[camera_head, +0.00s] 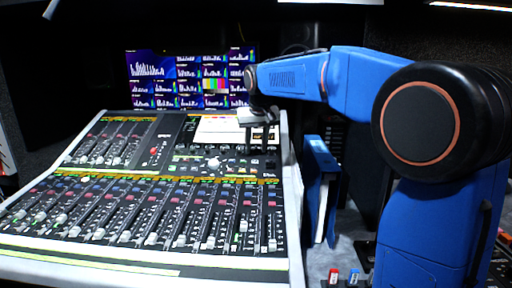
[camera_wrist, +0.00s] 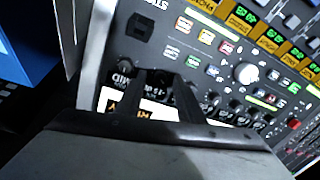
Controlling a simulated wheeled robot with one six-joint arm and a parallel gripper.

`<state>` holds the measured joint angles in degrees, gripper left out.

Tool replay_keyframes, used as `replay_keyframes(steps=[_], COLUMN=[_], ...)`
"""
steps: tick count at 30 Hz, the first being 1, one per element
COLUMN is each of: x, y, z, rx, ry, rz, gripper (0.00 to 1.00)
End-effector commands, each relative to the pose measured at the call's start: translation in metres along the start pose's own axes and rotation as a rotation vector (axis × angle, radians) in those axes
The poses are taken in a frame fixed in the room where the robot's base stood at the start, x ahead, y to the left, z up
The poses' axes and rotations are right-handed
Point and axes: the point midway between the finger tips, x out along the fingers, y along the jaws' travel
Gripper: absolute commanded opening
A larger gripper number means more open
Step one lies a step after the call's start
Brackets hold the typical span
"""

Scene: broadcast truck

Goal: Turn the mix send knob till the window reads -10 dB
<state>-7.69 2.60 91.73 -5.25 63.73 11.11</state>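The mixing console (camera_head: 290,215) fills the lower left of the head view. My gripper (camera_head: 257,150) points down over its upper right part, with two dark fingers spread apart. In the wrist view my gripper (camera_wrist: 165,80) reaches over a row of small dark knobs near the console's edge. A dark knob (camera_wrist: 160,90) shows between the fingers; I see no clear contact. Which knob is the mix send one I cannot read. A white screen (camera_head: 215,130) lies behind my gripper. In the wrist view a bit of white window with orange lettering (camera_wrist: 126,107) shows, mostly hidden; its reading is not legible.
A white knob (camera_wrist: 246,73) and coloured buttons lie right of the fingers in the wrist view. Several faders (camera_head: 150,238) fill the console's front. A blue binder (camera_head: 320,185) stands right of the console. Monitors (camera_head: 190,80) stand behind it.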

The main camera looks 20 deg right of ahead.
Motion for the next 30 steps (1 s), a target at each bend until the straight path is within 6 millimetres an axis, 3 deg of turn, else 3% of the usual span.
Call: replay_keyframes(steps=[11,15,30], x=[0.005,0.0049,0.0047], y=[0.0001,0.0001,-0.0001], z=[-0.0001,-0.0001,0.0004], rx=[0.0,0.0,0.105], ry=[0.0,0.0,0.01], rz=[0.0,0.0,0.0], gripper=[0.34,0.01,0.0])
